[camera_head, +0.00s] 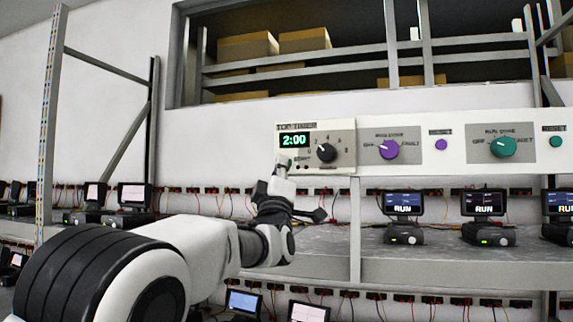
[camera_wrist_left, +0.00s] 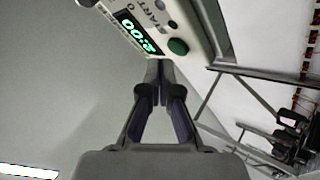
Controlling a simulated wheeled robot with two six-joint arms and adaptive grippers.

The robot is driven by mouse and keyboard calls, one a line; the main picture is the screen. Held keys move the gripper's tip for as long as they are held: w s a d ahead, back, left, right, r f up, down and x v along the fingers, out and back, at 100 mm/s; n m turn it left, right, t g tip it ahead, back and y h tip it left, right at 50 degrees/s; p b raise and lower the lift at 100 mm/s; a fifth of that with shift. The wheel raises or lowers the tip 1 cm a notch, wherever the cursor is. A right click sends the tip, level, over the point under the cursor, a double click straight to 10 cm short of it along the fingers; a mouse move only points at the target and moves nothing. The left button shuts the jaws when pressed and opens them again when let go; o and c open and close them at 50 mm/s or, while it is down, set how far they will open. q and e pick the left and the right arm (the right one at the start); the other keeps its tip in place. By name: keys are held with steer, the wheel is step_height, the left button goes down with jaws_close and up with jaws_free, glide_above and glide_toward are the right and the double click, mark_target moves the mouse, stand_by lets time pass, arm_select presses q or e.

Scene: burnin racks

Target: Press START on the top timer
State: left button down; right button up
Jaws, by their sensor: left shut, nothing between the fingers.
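The top timer (camera_head: 345,136) is a pale box on the long panel, with a lit green display (camera_head: 294,141) reading 2:00 and a black knob (camera_head: 326,153). A green button (camera_wrist_left: 179,46) shows on its face in the left wrist view, near the START lettering (camera_wrist_left: 157,12). My left gripper (camera_head: 281,168) is shut and empty, its tips just below the display in the head view. In the left wrist view the closed fingertips (camera_wrist_left: 160,68) are close to the timer's edge, beside the button. I cannot tell whether they touch it. My right gripper is not in view.
A purple knob (camera_head: 388,149), a small purple button (camera_head: 441,144) and a teal knob (camera_head: 503,146) lie farther right on the panel. Below, small monitors reading RUN (camera_head: 403,204) stand on a grey shelf (camera_head: 450,270). Metal rack posts stand left and center.

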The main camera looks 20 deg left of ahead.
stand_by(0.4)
arm_select(q)
steer(key=shift+w+r, duration=0.1)
steer(key=shift+w, duration=0.35)
steer(key=shift+w+p, duration=0.4)
steer(key=shift+p, duration=0.15)
stand_by(0.4)
steer(key=shift+s+f+b, duration=0.25)
steer(key=shift+s+b, duration=0.2)
steer(key=shift+b, duration=0.5)
steer(key=shift+s+r, duration=0.15)
steer(key=shift+s, duration=0.25)
